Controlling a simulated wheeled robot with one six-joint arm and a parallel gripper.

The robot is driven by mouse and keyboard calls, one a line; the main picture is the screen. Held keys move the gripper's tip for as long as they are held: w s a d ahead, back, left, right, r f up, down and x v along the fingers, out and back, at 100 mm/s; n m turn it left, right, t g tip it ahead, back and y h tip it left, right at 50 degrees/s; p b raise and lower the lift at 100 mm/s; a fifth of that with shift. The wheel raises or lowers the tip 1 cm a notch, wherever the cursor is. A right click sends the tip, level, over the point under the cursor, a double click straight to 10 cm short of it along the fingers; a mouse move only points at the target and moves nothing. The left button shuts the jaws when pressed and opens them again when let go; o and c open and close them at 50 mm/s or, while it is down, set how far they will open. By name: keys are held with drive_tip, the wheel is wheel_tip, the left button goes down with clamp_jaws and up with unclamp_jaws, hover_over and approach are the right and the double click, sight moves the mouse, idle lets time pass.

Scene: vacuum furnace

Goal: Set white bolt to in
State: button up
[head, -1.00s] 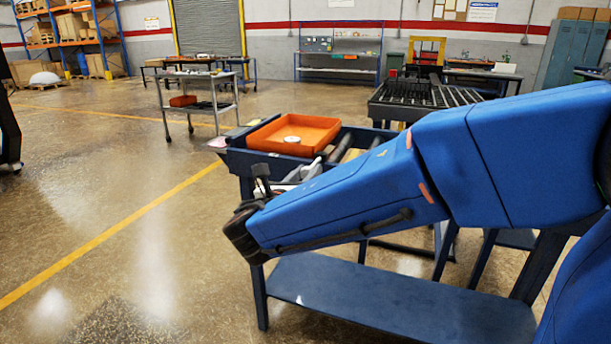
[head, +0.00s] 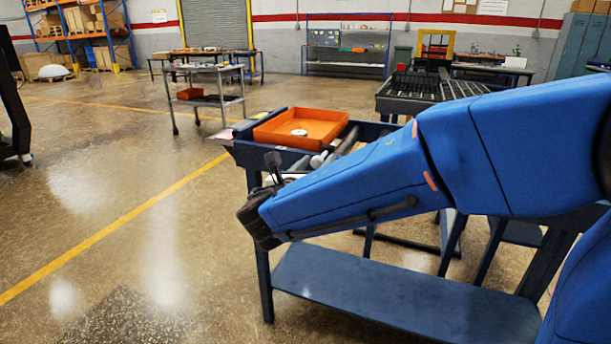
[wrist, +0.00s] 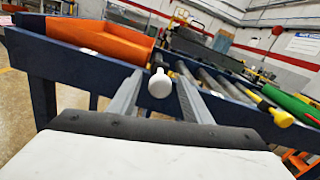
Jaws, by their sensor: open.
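The white bolt shows in the wrist view as a rod with a round white knob (wrist: 159,85) facing me, at the near edge of a blue bench (wrist: 75,75). My gripper (wrist: 160,77) is open, its two grey fingers standing left and right of the knob in the picture. I cannot tell whether they touch it. In the head view, my blue arm hides the gripper and much of the bench (head: 390,290). A small white knob shows just above the arm there.
An orange tray (head: 300,128) sits on the bench, left of the bolt. More rods with yellow ends (wrist: 282,117) lie to its right, with a green item (wrist: 295,105) beyond. A metal cart (head: 205,90) stands farther back.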

drive_tip(key=v, duration=1.7)
